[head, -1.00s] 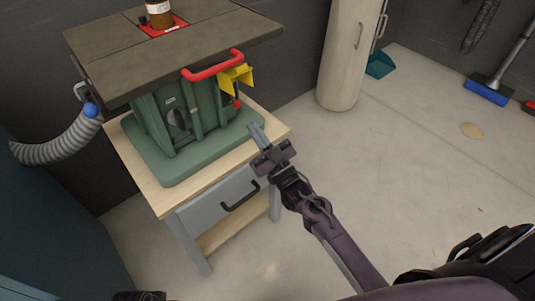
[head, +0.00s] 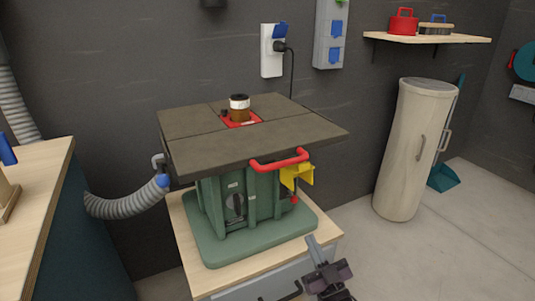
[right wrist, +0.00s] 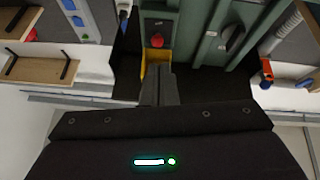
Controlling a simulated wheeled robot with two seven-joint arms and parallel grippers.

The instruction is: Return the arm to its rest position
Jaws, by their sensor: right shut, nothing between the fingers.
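My right gripper (head: 314,242) shows at the bottom of the head view, at the right edge of the wooden stand (head: 326,238) under the green machine (head: 255,215). Its fingers are together and hold nothing. In the right wrist view the closed fingers (right wrist: 158,88) point towards the machine's yellow part (right wrist: 155,58) and red knob (right wrist: 156,40); contact cannot be told. Most of the right arm is out of the head view. My left gripper is not in view.
The machine's dark table top (head: 250,132) with a red handle (head: 280,161) overhangs the stand. A grey hose (head: 125,205) runs left to a workbench (head: 30,205). A beige cylinder (head: 412,150) stands right; floor between is clear.

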